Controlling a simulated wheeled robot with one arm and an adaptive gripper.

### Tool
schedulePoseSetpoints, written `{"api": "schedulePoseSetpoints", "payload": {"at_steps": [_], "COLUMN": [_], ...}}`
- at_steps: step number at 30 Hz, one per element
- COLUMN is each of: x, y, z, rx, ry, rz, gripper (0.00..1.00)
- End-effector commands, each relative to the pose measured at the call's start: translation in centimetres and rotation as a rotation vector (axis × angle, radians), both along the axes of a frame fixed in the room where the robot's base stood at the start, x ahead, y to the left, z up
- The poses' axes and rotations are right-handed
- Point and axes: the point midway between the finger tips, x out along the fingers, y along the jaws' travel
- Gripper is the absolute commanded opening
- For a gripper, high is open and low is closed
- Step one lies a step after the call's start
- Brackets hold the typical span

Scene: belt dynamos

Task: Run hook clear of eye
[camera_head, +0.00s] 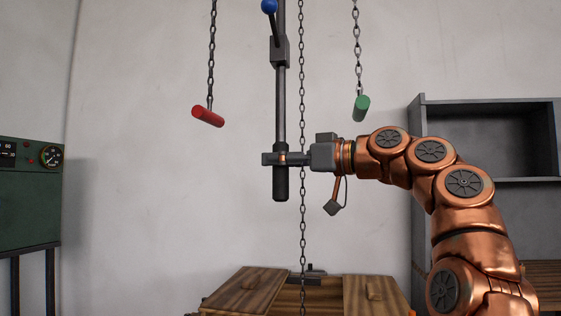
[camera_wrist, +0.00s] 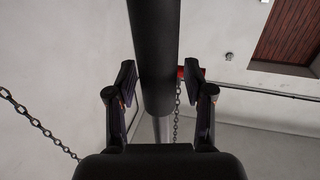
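A dark upright pole (camera_head: 281,105) with a thick black grip (camera_head: 281,185) at its lower end hangs in the middle of the head view. My gripper (camera_head: 281,159) reaches it from the right, with its fingers across the upper part of the grip. In the wrist view the black grip (camera_wrist: 155,50) passes between the two fingers of my gripper (camera_wrist: 158,88), close to both pads; the gripper looks shut on it. A grey block (camera_head: 280,51) sits higher on the pole, with a blue-knobbed lever (camera_head: 269,6) beside it. I cannot make out a hook or an eye; the pole's top is out of view.
A long chain (camera_head: 302,210) hangs just right of the pole. Chains carry a red handle (camera_head: 208,116) at left and a green handle (camera_head: 361,108) at right. Below stands a wooden-topped box (camera_head: 245,287). A green gauge panel (camera_head: 28,195) is at left, grey shelving (camera_head: 421,200) at right.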

Motion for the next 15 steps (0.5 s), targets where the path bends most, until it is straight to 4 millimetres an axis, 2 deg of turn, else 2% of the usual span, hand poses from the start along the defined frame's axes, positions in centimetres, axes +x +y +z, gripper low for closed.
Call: {"api": "schedulePoseSetpoints", "payload": {"at_steps": [10,15], "x": [0.00,-0.56], "y": [-0.13,-0.95], "z": [-0.01,0.13], "rx": [0.000,0.002], "ry": [0.000,-0.001], "rz": [-0.001,-0.001], "gripper": [0.59,0.59]}}
